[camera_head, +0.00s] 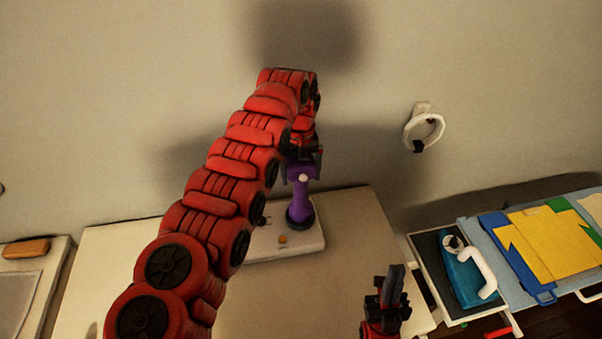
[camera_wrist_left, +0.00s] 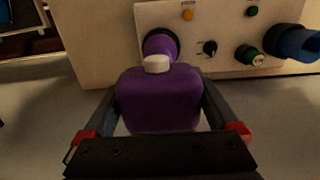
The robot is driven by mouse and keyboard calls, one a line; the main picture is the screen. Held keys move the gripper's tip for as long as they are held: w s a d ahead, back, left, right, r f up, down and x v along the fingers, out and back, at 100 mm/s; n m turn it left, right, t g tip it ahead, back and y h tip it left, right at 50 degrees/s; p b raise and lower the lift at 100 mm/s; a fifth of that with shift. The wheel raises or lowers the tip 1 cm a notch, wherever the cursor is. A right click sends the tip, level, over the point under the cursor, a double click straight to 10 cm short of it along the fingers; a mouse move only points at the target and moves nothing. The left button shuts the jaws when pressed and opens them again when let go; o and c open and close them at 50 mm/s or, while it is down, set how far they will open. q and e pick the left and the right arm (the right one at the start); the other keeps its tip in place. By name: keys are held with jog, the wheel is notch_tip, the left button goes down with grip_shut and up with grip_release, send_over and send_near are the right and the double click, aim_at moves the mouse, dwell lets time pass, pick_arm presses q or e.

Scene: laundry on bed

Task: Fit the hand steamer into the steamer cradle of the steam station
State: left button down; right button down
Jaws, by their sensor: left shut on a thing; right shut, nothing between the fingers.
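The purple hand steamer (camera_head: 301,198) stands about upright in the head view, its narrow end down at a dark ring on the white steam station (camera_head: 312,241). My left gripper (camera_head: 303,165) is shut on the steamer's wide body from above. In the left wrist view, the steamer (camera_wrist_left: 158,103) has a white button, and its neck points to the dark round cradle (camera_wrist_left: 147,38) on the station panel (camera_wrist_left: 215,22). How deep the end sits is hidden. My right gripper (camera_head: 392,285) is shut and empty, low in the head view, apart from the station.
The panel has several knobs, and a blue cylinder (camera_wrist_left: 292,43) sits in a dark fitting at its right end. A white ring (camera_head: 424,131) hangs on the wall. A tray with a teal iron-like item (camera_head: 460,275) and folded cloths (camera_head: 550,240) lie at right.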

pick_arm(q)
jog(key=shift+s+a+f, duration=0.1)
jog(key=shift+s+f, duration=0.05)
jog(key=shift+f, duration=0.15)
jog(key=shift+s+a+b, duration=0.1)
jog(key=shift+b, duration=0.7)
jog(key=shift+r, duration=0.1)
jog(key=shift+r, duration=0.1)
jog(key=shift+f+b, duration=0.55)
jog(key=shift+f, duration=0.4)
dwell(0.4)
grip_release()
